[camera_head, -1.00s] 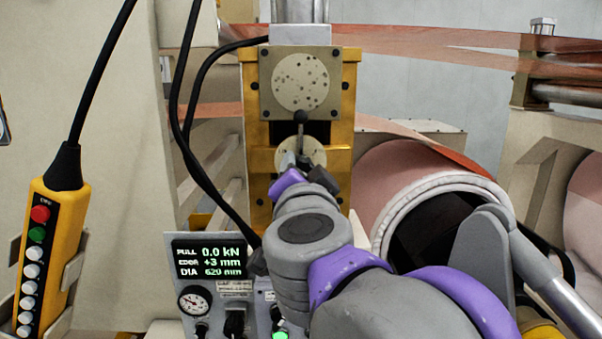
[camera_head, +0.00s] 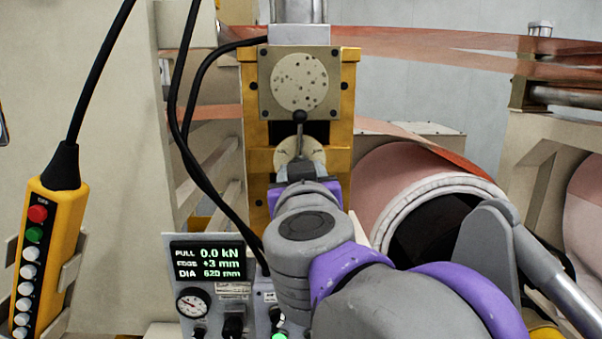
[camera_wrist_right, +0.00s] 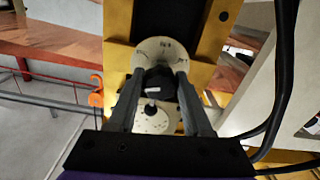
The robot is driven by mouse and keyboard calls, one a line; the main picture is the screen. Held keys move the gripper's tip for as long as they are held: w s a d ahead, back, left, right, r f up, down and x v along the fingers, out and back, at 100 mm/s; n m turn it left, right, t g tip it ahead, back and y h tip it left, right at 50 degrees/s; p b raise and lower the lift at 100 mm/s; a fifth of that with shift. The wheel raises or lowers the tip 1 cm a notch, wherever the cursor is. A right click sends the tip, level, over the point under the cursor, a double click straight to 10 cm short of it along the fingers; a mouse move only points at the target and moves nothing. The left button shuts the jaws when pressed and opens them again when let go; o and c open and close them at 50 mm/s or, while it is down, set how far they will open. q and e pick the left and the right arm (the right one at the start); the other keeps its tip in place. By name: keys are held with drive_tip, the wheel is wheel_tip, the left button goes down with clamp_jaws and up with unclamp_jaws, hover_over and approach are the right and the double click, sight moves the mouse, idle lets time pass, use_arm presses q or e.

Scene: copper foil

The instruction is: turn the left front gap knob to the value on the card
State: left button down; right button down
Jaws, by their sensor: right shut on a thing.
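The knob (camera_wrist_right: 158,80) is a dark block in front of a pale round dial (camera_wrist_right: 150,48) with small marks, in the right wrist view. My right gripper (camera_wrist_right: 160,78) is shut on it, one grey finger at each side. In the head view the same dial (camera_head: 313,153) shows on the yellow housing, and my right gripper (camera_head: 299,166) covers its lower part and the knob. The dial's marks are too small to read. A thin lever with a black ball (camera_head: 300,117) stands in front of the dial. I cannot make out a card. My left gripper is not in view.
A speckled round plate (camera_head: 299,82) sits above the dial. Black cables (camera_head: 190,135) hang to the left. A display panel (camera_head: 208,260) reads 0.0 kN, +3 mm, 620 mm. A yellow pendant (camera_head: 46,250) hangs far left. A copper roll (camera_head: 400,180) lies right of my arm.

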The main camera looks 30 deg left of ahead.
drive_tip(key=shift+n, duration=1.1)
drive_tip(key=shift+c, duration=1.7)
unclamp_jaws()
drive_tip(key=b+v, duration=0.1)
drive_tip(key=v, duration=0.9)
drive_tip(key=shift+s, duration=0.35)
drive_tip(key=shift+d, duration=0.15)
